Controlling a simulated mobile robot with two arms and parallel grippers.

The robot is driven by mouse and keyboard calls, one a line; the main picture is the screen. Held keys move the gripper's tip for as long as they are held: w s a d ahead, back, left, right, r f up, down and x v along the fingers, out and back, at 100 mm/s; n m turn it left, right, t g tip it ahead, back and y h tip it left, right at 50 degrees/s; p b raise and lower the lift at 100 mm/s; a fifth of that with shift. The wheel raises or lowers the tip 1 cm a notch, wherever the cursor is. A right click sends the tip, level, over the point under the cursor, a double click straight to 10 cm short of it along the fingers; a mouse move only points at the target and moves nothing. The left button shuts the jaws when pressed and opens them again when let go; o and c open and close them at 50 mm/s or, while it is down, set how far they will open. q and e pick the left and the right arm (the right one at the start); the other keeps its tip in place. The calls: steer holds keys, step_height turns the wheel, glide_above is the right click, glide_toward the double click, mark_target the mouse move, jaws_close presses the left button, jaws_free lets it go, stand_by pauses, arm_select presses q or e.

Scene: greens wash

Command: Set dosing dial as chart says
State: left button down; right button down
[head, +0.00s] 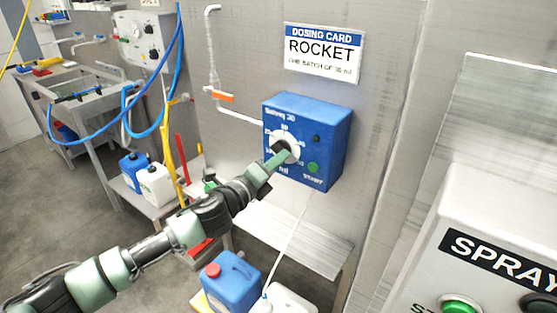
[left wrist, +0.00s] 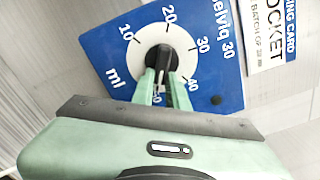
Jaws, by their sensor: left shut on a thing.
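The blue dosing box (head: 338,145) is on the steel wall, with a round white dial (head: 296,153) on its front. In the left wrist view the dial has a black knob (left wrist: 158,56) at its centre, with 10, 20, 30 and 40 around it and "ml" beside it. My left gripper (head: 277,155) is shut on the knob, its green fingers at either side. My right gripper is out of view.
A green START button (head: 313,168) and a small black spot (head: 316,138) are right of the dial. A grey SPRAY panel (head: 460,215) stands at the near right. A blue jug (head: 232,285) is below, and sinks with hoses are at the far left.

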arm_select(q)
steer(key=shift+f, duration=0.1)
steer(key=c, duration=1.4)
jaws_free()
steer(key=b+v, duration=0.1)
steer(key=v, duration=0.6)
steer(key=shift+s+a+b, duration=0.25)
steer(key=shift+s+b, duration=0.05)
steer(key=shift+b, duration=0.05)
